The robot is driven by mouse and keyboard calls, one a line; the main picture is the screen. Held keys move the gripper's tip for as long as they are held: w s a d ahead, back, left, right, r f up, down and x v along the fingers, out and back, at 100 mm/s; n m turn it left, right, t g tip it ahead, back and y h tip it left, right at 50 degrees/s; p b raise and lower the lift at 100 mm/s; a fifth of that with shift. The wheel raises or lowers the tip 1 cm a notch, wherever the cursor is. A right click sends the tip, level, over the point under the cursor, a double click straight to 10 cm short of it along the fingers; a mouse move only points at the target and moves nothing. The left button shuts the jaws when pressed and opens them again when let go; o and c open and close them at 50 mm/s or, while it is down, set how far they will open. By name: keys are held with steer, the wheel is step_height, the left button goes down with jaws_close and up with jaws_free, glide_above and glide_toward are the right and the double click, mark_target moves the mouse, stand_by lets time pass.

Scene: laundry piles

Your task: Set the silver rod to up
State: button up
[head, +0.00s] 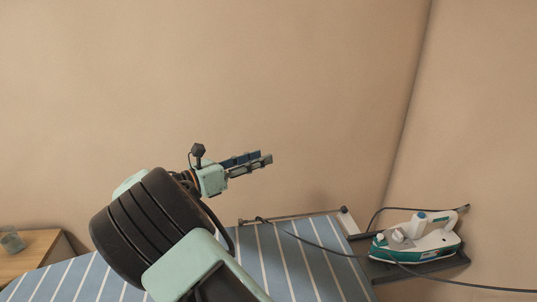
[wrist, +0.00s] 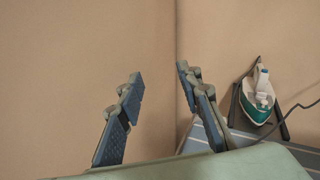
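A thin metallic rod (head: 292,216) with dark ends lies low along the far edge of the striped ironing board (head: 275,262) in the head view; it looks like the silver rod. My gripper (head: 264,157) is above the board and above the rod, apart from both, pointing right. The wrist view shows its two fingers (wrist: 157,75) spread wide with nothing between them.
A teal and white iron (head: 415,240) stands on a dark rest at the board's right end. Its dark cord (head: 325,245) crosses the board. A wooden table (head: 32,248) with a glass (head: 12,240) is at the left. Beige walls stand close behind, meeting in a corner.

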steer(key=shift+x, duration=1.95)
jaws_close()
jaws_free()
